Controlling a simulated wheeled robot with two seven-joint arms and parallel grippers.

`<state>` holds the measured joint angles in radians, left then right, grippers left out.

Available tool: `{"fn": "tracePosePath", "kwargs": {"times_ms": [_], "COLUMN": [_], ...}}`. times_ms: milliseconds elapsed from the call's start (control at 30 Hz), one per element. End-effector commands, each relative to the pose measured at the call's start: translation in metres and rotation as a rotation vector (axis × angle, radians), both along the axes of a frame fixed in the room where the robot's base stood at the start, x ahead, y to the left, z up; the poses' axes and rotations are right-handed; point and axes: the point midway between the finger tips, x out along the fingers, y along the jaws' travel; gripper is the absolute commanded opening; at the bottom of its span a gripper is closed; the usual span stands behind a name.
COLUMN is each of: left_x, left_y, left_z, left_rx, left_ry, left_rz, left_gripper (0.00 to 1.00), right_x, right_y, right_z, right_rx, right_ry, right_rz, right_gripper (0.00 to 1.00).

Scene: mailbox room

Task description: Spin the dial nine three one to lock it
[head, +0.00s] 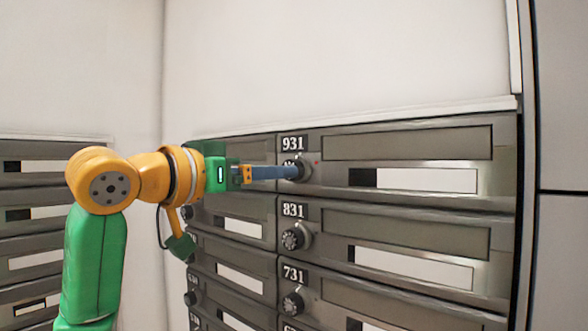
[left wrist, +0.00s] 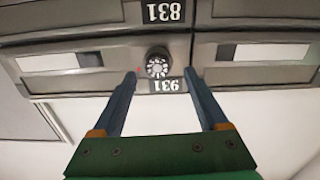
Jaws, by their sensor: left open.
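The 931 mailbox (head: 412,165) is at the top of the right column in the head view, with its number plate (head: 293,143) at its upper left. Its dial (head: 303,168) is partly hidden behind my left gripper's fingertips. In the left wrist view the picture is upside down, and the 931 dial (left wrist: 157,66) shows as a round knob with white marks. My left gripper (head: 294,172) is open. In the left wrist view its two blue fingers (left wrist: 160,75) point at the dial, one on each side, with gaps showing; I cannot tell the remaining depth. My right gripper is out of view.
The 831 dial (head: 293,237) and the 731 dial (head: 292,303) sit below on similar grey mailboxes. More mailboxes stand at the far left (head: 40,213). A bare white wall (head: 340,60) rises above the boxes.

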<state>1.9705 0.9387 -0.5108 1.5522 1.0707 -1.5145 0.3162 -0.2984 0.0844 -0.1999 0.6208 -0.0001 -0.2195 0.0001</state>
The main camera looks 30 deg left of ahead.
Motion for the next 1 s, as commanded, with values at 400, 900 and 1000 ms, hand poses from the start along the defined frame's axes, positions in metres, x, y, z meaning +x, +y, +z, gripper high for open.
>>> {"fn": "tracePosePath", "kwargs": {"times_ms": [400,900,1000], "left_x": [0.052,0.051,0.051], "left_y": [-0.005,-0.005,-0.005], "left_z": [0.000,0.000,0.000], "left_rx": [0.002,0.003,0.010], "left_ry": [0.002,0.000,-0.002], "left_rz": [0.000,0.000,0.000], "left_gripper": [0.77,0.00,0.00], "right_x": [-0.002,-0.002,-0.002], "right_y": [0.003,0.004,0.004], "right_z": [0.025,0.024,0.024], "right_rx": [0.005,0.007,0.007], "right_ry": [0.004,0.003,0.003], "right_rz": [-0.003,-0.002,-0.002], "right_gripper": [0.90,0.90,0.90]}}
